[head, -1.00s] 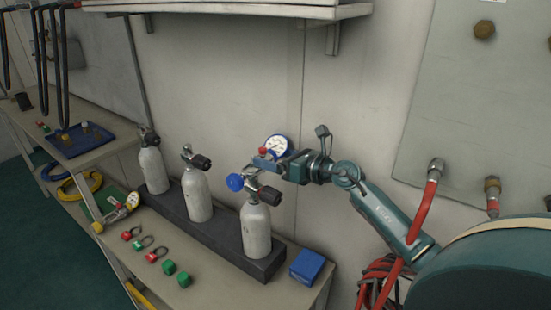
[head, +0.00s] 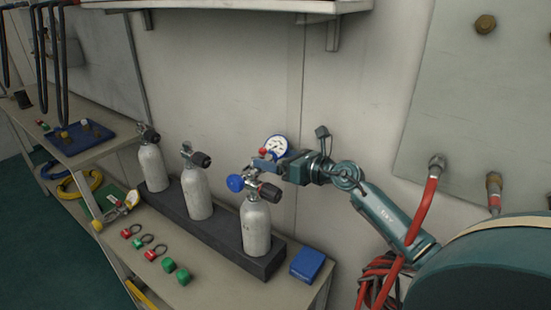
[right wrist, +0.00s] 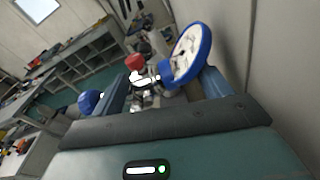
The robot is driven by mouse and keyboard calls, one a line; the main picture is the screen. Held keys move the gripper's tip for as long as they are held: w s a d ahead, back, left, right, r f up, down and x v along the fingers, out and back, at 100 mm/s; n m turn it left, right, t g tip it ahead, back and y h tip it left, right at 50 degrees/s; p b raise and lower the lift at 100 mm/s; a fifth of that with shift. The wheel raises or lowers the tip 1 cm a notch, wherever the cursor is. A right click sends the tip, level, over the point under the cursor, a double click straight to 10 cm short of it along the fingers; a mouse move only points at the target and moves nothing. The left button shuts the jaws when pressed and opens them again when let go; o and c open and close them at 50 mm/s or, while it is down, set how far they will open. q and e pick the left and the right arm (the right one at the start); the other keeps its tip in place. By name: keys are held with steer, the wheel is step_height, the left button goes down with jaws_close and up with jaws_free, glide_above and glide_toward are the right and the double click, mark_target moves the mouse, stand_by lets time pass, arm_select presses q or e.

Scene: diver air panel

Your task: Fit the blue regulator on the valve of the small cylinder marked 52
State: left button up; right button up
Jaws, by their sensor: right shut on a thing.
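My right gripper (head: 268,166) is shut on the blue regulator, which has a blue-rimmed white gauge (head: 276,147), a red cap and a blue hand knob (head: 235,183). The regulator is at the top of the nearest grey cylinder (head: 255,228), beside its valve with the black knob (head: 270,192). I cannot tell whether it is seated on the valve. The cylinder's marking is not readable. In the right wrist view, the gauge (right wrist: 190,52), red cap (right wrist: 135,62) and blue knob (right wrist: 88,101) show beyond the gripper; the valve is not clear. My left gripper is not in view.
Two more cylinders (head: 196,193) (head: 153,168) stand in the dark rack (head: 218,234). A blue box (head: 307,264) is beside the rack. Red hoses (head: 425,205) hang at right; the wall is close behind.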

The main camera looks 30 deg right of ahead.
steer(key=shift+f+b, duration=0.6)
steer(key=shift+s+a+f, duration=0.1)
steer(key=shift+f, duration=0.25)
stand_by(0.5)
steer(key=shift+s+f+b, duration=0.1)
steer(key=shift+f+b, duration=0.6)
steer(key=shift+f, duration=0.15)
stand_by(1.0)
steer(key=shift+r+p, duration=1.25)
steer(key=shift+p, duration=0.1)
